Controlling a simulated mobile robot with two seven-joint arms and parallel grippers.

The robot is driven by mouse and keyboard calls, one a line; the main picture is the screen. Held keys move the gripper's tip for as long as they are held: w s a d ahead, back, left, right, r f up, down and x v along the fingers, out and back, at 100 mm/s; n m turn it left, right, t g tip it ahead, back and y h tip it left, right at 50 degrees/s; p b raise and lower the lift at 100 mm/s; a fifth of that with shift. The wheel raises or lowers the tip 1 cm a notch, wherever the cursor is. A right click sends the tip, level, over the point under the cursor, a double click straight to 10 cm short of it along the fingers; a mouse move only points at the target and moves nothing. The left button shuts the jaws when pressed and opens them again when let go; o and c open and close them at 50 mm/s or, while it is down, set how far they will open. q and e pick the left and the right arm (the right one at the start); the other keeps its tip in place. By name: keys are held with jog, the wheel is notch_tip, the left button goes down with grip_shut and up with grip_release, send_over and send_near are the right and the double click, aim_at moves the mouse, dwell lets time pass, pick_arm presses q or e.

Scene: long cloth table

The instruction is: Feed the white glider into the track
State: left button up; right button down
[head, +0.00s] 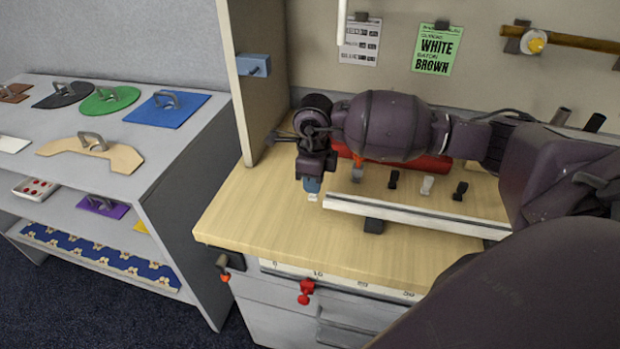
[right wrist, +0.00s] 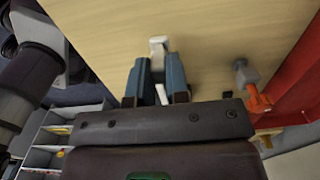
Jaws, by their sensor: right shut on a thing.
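My right gripper (head: 312,186) points down and is shut on a small white glider (head: 313,197). In the right wrist view the gripper's blue fingers (right wrist: 160,75) hold the white glider (right wrist: 158,45) between them, its head showing past the fingertips. The white track (head: 420,215) is a long rail raised on a dark block (head: 374,226) above the wooden worktop. The glider is just left of the track's left end in the head view; I cannot tell whether they touch. The track is not clearly visible in the right wrist view. My left gripper is not in view.
Behind the track stand a black glider (head: 393,179), another white glider (head: 427,185), another black one (head: 460,190) and a grey-and-orange piece (right wrist: 245,75). A green card (head: 437,49) reads WHITE and BROWN. The worktop (head: 250,215) is clear at left, beside an upright panel (head: 240,90).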

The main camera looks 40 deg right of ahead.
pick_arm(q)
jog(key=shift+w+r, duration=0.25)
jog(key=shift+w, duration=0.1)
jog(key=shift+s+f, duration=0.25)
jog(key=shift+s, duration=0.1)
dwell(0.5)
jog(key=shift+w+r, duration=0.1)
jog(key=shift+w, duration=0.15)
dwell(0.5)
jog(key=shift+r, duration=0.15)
pick_arm(e)
jog(key=shift+s+d, duration=0.35)
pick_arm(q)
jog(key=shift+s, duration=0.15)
pick_arm(e)
jog(key=shift+s+d, duration=0.25)
jog(key=shift+s, duration=0.05)
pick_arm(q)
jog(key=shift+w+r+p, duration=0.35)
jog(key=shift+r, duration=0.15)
pick_arm(e)
jog(key=shift+s+d, duration=0.55)
jog(key=shift+s, duration=0.1)
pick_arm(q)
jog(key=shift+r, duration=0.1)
pick_arm(e)
jog(key=shift+s+d, duration=0.2)
